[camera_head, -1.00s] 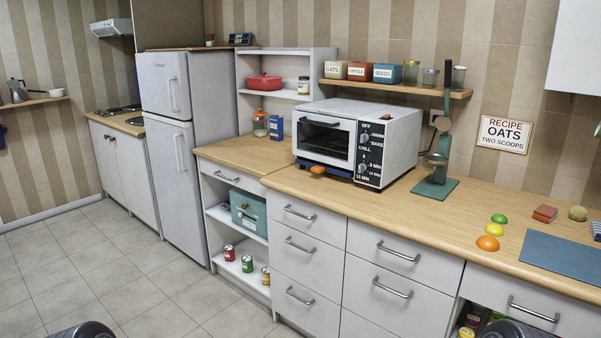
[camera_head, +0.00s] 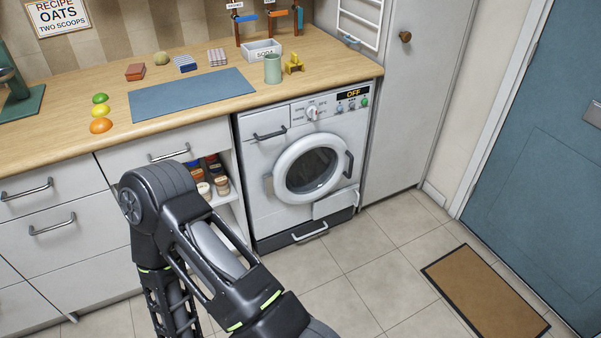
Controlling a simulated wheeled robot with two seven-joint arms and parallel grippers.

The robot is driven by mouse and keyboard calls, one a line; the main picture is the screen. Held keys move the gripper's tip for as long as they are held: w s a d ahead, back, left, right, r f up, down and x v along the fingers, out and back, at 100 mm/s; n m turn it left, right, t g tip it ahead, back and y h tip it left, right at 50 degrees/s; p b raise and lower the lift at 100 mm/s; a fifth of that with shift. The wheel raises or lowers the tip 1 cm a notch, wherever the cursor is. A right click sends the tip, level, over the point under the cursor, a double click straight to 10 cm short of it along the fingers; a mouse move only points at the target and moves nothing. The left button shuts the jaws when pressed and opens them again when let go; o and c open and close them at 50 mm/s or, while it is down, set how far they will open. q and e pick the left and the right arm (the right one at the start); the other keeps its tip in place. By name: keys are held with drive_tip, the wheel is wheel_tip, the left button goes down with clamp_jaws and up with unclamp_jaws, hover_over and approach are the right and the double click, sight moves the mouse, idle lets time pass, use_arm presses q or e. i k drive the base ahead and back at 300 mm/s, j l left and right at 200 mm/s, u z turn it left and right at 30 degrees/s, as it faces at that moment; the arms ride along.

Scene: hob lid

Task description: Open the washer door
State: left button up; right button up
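The white washer (camera_head: 262,153) stands under the right end of the wooden counter. Its round door (camera_head: 281,184) has a white ring around dark glass and looks shut. A dark handle (camera_head: 348,164) sits at the right side of the door. The panel above has a knob (camera_head: 312,113) and a display (camera_head: 353,93) reading OFF. One black arm of mine reaches up in front of the drawers, left of the washer and apart from it. Neither gripper shows in the current view.
The counter (camera_head: 75,138) holds fruit, a blue mat (camera_head: 190,95), a green cup (camera_head: 272,68) and a soda box (camera_head: 261,51). A tall grey cabinet (camera_head: 413,100) stands right of the washer. A brown doormat (camera_head: 485,291) lies by the blue door (camera_head: 545,150). The floor before the washer is clear.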

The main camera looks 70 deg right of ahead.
sight(275, 182)
drive_tip(key=z, duration=2.3)
drive_tip(key=i+l+z, duration=0.2)
drive_tip(key=i+l, duration=0.15)
drive_tip(key=i+l+z, duration=0.2)
drive_tip(key=i, duration=0.3)
drive_tip(key=i+l+z, duration=0.45)
drive_tip(key=i, duration=0.45)
